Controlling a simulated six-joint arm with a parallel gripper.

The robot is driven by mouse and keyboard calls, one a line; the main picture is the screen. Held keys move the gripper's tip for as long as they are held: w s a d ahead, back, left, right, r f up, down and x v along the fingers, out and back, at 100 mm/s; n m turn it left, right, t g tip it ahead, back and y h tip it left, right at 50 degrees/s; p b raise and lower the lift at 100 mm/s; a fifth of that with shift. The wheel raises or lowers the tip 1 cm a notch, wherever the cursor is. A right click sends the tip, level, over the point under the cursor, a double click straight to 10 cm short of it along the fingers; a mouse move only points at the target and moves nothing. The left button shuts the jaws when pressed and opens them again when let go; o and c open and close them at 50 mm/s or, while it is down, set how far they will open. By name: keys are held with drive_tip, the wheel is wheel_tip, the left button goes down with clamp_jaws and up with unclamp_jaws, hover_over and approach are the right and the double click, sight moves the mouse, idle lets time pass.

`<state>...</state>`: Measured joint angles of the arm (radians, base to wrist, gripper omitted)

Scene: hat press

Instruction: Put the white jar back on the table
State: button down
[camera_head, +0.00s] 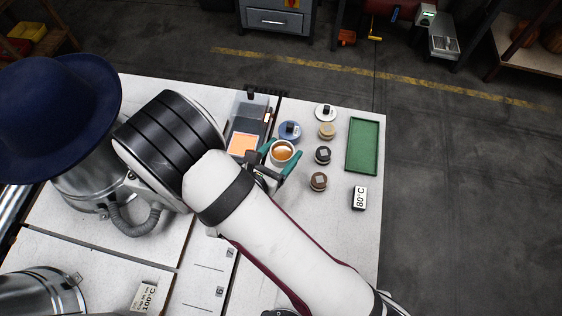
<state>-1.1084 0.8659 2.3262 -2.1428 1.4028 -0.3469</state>
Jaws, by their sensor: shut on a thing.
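The white jar (282,153) is open at the top and shows amber-brown contents inside a pale rim. My gripper (280,156) has its teal fingers on either side of the jar and is shut on it. The jar looks upright. It is over the white table (340,240), left of the small round containers. I cannot tell from this view whether its base touches the table. The fingers and wrist hide part of its lower side.
Small round containers stand close right: blue-topped (290,130), white-topped (325,112), tan (327,130), black (323,155) and brown (319,181). A green tray (362,146) and an 80°C block (360,197) lie further right. A navy hat (60,115) is at left. The table's front right is clear.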

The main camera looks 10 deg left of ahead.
sight(282, 165)
wheel_tip(282, 165, down, 6)
drive_tip(key=shift+f, duration=0.25)
drive_tip(key=shift+f, duration=0.15)
unclamp_jaws()
